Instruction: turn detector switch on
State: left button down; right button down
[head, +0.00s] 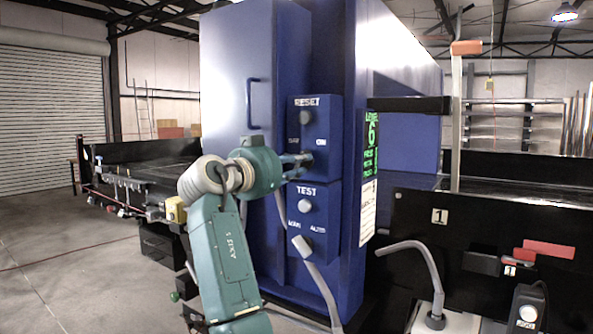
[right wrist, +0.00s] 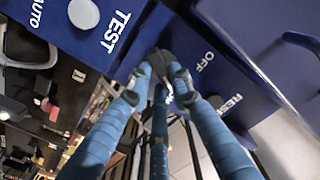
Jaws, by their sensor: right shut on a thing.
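The detector switch (right wrist: 163,62) is a dark knob on the blue RESET panel (head: 328,112), below a round button and between the OFF and ON labels. My right gripper (head: 306,160) reaches in from the left and its fingers are shut around the knob. In the right wrist view the blue-wrapped fingers (right wrist: 158,78) close on the knob from both sides, with the OFF label (right wrist: 206,61) to its right. The fingers cover much of the knob, so I cannot tell which label it points to. My left gripper is not in view.
Below is a TEST panel (head: 318,192) with a white button (head: 305,206) and a MAN/AUTO switch. The tall blue detector cabinet (head: 235,75) stands behind. Black conveyors lie left (head: 150,168) and right (head: 500,197). Grey bent tubes (head: 425,255) stand in the lower right.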

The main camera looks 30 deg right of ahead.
jog(key=shift+m+b, duration=0.55)
jog(key=shift+m, duration=1.35)
jog(key=c, duration=1.5)
grip_release()
jog(key=shift+d, duration=0.1)
jog(key=shift+c, duration=0.2)
jog(key=shift+w+d+f, duration=0.1)
jog(key=shift+w+f, duration=0.05)
jog(key=v, duration=1.2)
